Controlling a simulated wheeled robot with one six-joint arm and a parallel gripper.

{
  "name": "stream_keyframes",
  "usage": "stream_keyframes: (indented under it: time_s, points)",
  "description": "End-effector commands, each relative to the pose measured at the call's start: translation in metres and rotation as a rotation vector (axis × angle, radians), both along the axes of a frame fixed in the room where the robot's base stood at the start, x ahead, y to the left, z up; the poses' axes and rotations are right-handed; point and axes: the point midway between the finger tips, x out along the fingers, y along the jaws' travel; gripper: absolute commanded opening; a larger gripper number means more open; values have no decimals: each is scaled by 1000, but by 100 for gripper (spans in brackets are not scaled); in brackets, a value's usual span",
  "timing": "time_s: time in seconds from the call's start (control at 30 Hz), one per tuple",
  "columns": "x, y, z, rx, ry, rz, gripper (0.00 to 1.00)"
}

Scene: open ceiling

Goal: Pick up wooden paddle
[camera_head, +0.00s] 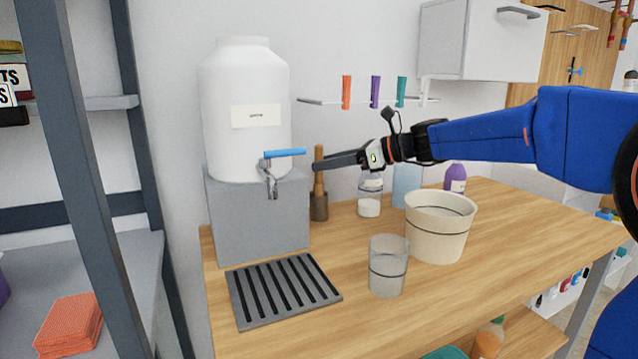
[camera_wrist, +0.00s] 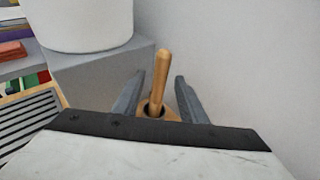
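The wooden paddle (camera_head: 319,184) stands upright at the back of the table, its lower end in a dark brown round holder (camera_head: 318,206). Only its round light-brown handle shows; whatever is inside the holder is hidden. My gripper (camera_head: 318,163) reaches in from the right at the height of the handle, above the holder's rim. In the wrist view my gripper (camera_wrist: 159,76) is open, with one grey finger on each side of the handle (camera_wrist: 160,80). Gaps show between the handle and both fingers. The holder's rim shows below the handle, partly hidden by the gripper.
A white water dispenser (camera_head: 220,110) on a grey block stands close left of the paddle. A slotted drip tray (camera_head: 236,301), a glass (camera_head: 387,270), a cream bucket (camera_head: 437,235) and a jar (camera_head: 370,198) stand on the table (camera_head: 480,270). The wall is close behind.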

Motion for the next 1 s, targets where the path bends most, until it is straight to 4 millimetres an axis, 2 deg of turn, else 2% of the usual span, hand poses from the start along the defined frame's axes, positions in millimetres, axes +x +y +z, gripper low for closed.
stream_keyframes:
  time_s: [0.03, 0.13, 0.17, 0.5, 0.73, 1.0]
  points:
    - [0, 0, 0, 0, 0, 0, 27]
    - [0, 0, 0, 0, 0, 0, 3]
    - [0, 0, 0, 0, 0, 0, 0]
    - [0, 0, 1, 0, 0, 0, 0]
    - [0, 0, 18, 0, -2, -1, 0]
    - [-14, -6, 13, 40, -94, -1, 0]
